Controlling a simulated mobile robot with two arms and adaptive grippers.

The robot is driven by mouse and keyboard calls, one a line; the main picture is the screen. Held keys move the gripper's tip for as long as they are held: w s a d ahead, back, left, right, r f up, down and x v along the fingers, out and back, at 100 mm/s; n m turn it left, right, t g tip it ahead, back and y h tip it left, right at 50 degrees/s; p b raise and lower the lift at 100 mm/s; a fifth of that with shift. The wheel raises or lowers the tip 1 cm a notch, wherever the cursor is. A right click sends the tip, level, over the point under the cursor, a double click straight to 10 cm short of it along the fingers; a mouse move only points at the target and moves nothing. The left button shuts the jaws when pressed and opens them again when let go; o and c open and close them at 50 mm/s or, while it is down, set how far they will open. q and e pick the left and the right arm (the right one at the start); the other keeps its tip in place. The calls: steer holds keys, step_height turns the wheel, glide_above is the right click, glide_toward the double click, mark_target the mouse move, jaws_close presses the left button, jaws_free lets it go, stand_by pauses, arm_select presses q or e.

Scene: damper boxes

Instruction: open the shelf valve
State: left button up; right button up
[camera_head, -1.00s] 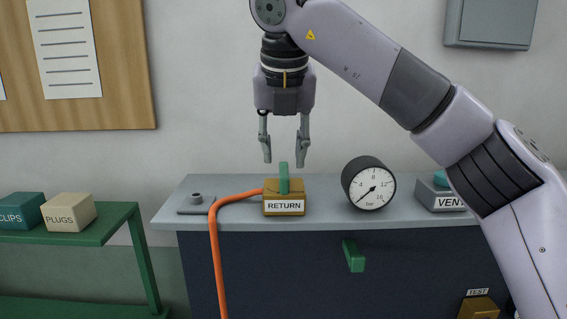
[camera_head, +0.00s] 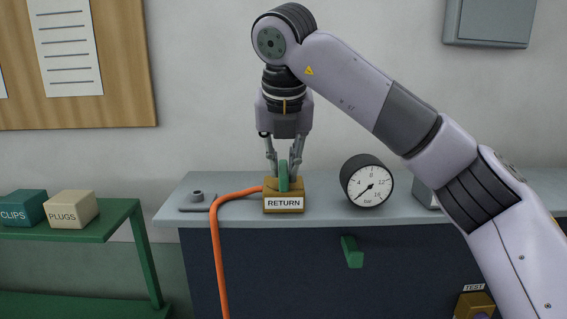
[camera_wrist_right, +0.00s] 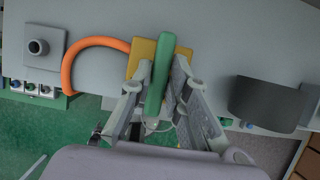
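The shelf valve is a brass block (camera_head: 284,204) labelled RETURN with an upright green handle (camera_head: 283,176), on the grey worktop. In the right wrist view the handle (camera_wrist_right: 159,75) runs lengthwise over the brass block (camera_wrist_right: 141,56). My right gripper (camera_head: 285,172) points down at the valve, its fingers on either side of the handle. The right wrist view shows the gripper (camera_wrist_right: 161,75) straddling the handle with the fingers close to its sides. I cannot tell whether both pads touch. My left gripper is out of view.
An orange hose (camera_head: 217,250) runs from the valve's left over the front edge. A gauge (camera_head: 367,182) stands to the right, a small grey fitting (camera_head: 197,199) to the left. A green handle (camera_head: 352,252) sticks out below the worktop. A brass TEST block (camera_head: 474,305) is lower right.

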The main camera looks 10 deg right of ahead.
jaws_close()
steer(key=shift+n, duration=0.4)
steer(key=n+y, duration=0.1)
steer(key=n, duration=0.2)
steer(key=shift+d+n+y+b, duration=0.15)
steer(key=shift+n+y+b, duration=0.15)
steer(key=n+y, duration=0.1)
steer(key=n, duration=0.3)
steer(key=shift+d+n+g+y+p, duration=0.1)
steer(key=shift+n+g+y+p, duration=0.2)
steer(key=shift+y, duration=0.1)
steer(key=n+g+y, duration=0.1)
steer(key=n, duration=0.3)
steer(key=shift+w, duration=0.1)
steer(key=shift+w+r+n+g+y, duration=0.15)
steer(key=shift+n+g, duration=0.3)
steer(key=shift+n, duration=0.8)
steer(key=shift+s+f+n+g+y, duration=0.1)
steer(key=shift+n+g+y, duration=0.25)
steer(key=shift+n, duration=0.9)
